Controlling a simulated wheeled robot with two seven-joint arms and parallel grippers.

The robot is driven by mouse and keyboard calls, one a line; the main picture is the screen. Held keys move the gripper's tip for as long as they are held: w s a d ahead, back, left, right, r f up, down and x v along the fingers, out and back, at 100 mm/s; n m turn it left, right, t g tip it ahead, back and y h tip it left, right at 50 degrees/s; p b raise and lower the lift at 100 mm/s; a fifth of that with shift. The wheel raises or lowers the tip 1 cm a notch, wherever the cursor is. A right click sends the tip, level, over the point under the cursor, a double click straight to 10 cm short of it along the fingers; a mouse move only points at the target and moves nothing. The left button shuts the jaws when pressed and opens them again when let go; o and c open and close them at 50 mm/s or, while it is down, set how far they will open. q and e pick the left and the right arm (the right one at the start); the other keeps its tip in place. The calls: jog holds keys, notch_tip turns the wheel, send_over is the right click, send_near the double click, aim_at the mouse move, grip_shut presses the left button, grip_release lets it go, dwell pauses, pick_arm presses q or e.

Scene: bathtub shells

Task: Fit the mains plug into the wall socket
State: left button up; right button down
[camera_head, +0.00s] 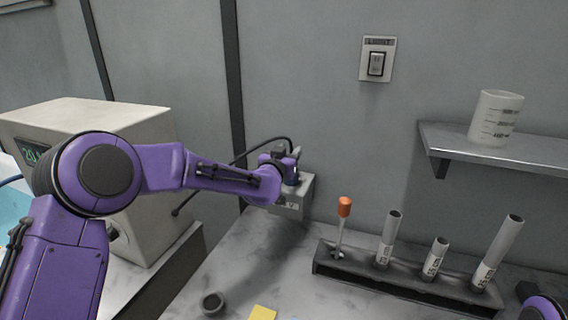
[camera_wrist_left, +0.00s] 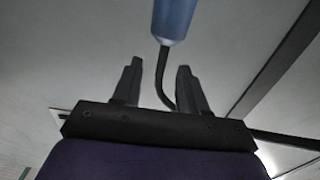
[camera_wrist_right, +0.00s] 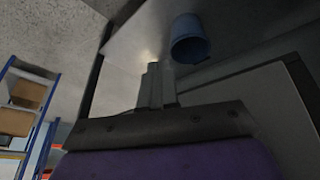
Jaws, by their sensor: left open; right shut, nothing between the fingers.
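The blue mains plug (camera_wrist_left: 174,18) is at the top of the left wrist view, just beyond my left gripper's fingertips (camera_wrist_left: 159,66). Its dark cable (camera_wrist_left: 160,75) runs down between the two open fingers. In the head view my left gripper (camera_head: 285,160) is at the grey wall socket box (camera_head: 290,200), low on the wall. The gripper partly covers the plug and socket there, so I cannot tell how far the plug is seated. My right gripper (camera_wrist_right: 156,85) is shut and empty in the right wrist view, away from the socket.
A tube rack (camera_head: 380,280) with several tubes stands right of the socket. A shelf (camera_head: 500,150) carries a beaker (camera_head: 496,117). A light switch (camera_head: 377,60) is higher on the wall. A beige instrument (camera_head: 95,120) stands left. A blue bucket (camera_wrist_right: 189,40) shows in the right wrist view.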

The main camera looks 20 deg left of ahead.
pick_arm(q)
jog(key=s+b, duration=0.1)
jog(key=s, duration=0.5)
jog(key=shift+s+b, duration=0.15)
jog(key=shift+b, duration=0.15)
jog(key=shift+a, duration=0.15)
